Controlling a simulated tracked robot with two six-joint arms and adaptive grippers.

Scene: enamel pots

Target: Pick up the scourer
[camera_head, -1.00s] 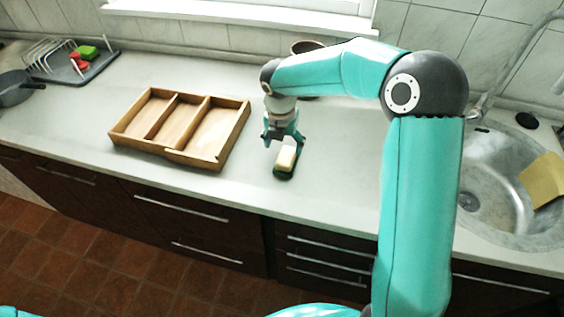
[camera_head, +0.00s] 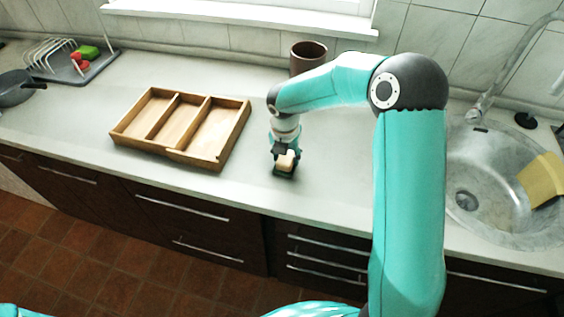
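The scourer (camera_head: 285,163), a small block with a pale top and a dark green underside, lies on the grey counter to the right of the wooden tray. My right gripper (camera_head: 285,158) points down at the scourer, with its fingers at the block. The fingers partly cover the block, and I cannot tell whether they are closed on it. My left gripper is not in view.
An empty wooden tray (camera_head: 150,145) with compartments stands left of the gripper. A brown pot (camera_head: 308,50) stands by the back wall. A sink (camera_head: 480,222) with a yellow cloth-like piece (camera_head: 543,178) is at right. A drying rack (camera_head: 50,52) is at far left.

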